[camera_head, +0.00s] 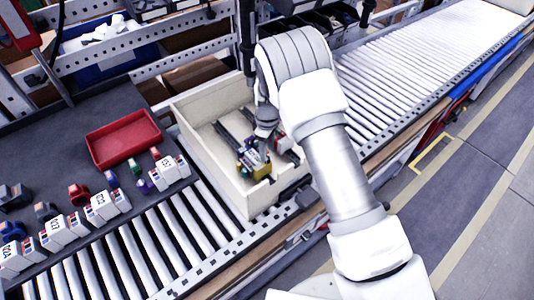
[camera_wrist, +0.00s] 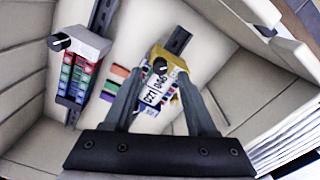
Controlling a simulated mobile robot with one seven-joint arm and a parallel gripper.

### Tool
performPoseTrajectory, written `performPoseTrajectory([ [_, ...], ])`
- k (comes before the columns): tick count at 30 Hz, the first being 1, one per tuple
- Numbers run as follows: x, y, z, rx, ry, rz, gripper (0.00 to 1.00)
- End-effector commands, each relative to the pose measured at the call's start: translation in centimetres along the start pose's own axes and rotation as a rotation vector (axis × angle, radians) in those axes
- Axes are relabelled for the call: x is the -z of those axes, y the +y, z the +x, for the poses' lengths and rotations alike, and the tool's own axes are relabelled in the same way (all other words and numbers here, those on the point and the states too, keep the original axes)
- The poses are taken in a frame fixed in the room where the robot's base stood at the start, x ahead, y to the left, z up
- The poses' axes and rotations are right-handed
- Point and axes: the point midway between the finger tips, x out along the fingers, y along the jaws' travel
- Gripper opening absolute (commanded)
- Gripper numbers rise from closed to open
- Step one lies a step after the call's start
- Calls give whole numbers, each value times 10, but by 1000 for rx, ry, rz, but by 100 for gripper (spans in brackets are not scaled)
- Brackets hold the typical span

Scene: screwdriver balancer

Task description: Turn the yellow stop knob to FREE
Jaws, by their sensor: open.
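I cannot make out a clearly yellow knob. In the wrist view a yellow-edged block (camera_wrist: 176,78) with white printed labels sits on a dark rail inside a cream box, with a small dark knob (camera_wrist: 160,66) on its upper end. My gripper (camera_wrist: 160,82) is open, its two fingers either side of this block in the picture; I cannot tell whether they touch it. In the head view the yellow block (camera_head: 249,160) shows in the box beneath my gripper (camera_head: 262,137), partly hidden by it. Any FREE marking is too small to read.
The cream box (camera_head: 187,109) stands on a roller conveyor; its walls surround my gripper. A grey block with coloured buttons (camera_wrist: 78,68) and a dark knob is on another rail at left. A red tray (camera_head: 123,138) and several labelled white blocks (camera_head: 104,206) lie left on a dark surface.

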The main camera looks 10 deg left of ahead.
Motion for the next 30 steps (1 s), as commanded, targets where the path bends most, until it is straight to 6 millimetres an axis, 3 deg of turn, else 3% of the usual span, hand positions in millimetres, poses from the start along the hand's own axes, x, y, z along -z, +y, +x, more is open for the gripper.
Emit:
performPoseTrajectory([
  [6,0,0,24,1,-2,0,57],
  [18,0,0,30,-1,1,0,57],
  [27,0,0,30,0,0,0,3],
  [30,0,0,30,0,0,0,0],
])
